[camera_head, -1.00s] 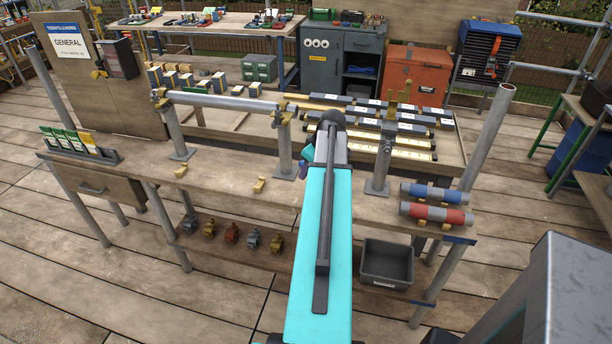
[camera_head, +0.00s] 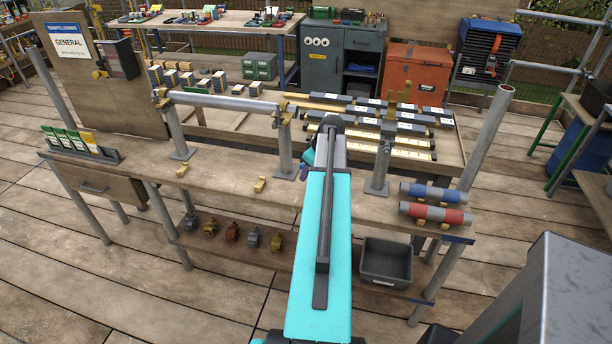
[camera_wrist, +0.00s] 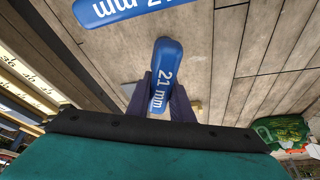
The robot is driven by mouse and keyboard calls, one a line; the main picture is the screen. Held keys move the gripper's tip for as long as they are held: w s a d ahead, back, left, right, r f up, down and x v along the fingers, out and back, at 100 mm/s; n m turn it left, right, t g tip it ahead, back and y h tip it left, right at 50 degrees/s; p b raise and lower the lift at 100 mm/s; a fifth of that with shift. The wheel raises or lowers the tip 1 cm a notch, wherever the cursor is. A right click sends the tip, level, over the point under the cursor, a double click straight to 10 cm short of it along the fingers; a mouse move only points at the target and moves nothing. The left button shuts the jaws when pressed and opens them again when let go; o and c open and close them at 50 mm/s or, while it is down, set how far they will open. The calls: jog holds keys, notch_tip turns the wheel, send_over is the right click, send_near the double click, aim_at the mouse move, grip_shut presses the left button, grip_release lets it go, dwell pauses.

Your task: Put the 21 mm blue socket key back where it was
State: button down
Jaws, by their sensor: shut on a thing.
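A blue socket key (camera_wrist: 163,80) with white "21 mm" lettering is between the dark purple fingers of my gripper (camera_wrist: 161,97) in the wrist view. The gripper is shut on it. A second blue piece (camera_wrist: 150,6) with white "mm" lettering crosses the top of that view; I cannot tell whether it is part of the same key. In the head view my gripper (camera_head: 303,174) is mostly hidden behind my turquoise arm, over the front workbench (camera_head: 220,180). The key cannot be made out there.
Two metal posts (camera_head: 285,147) (camera_head: 380,165) stand on the bench, left and right of my gripper. Blue and red rolls (camera_head: 436,214) lie at the bench's right end. A grey bin (camera_head: 385,262) and several clamps (camera_head: 232,232) are on the lower shelf.

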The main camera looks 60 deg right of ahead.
jog(key=shift+f, duration=0.55)
jog(key=shift+f, duration=0.2)
jog(key=c, duration=1.6)
grip_release()
jog(key=shift+o, duration=0.2)
jog(key=shift+r, duration=0.1)
jog(key=shift+b+v, duration=1)
jog(key=shift+v, duration=5.1)
jog(key=shift+w, duration=0.1)
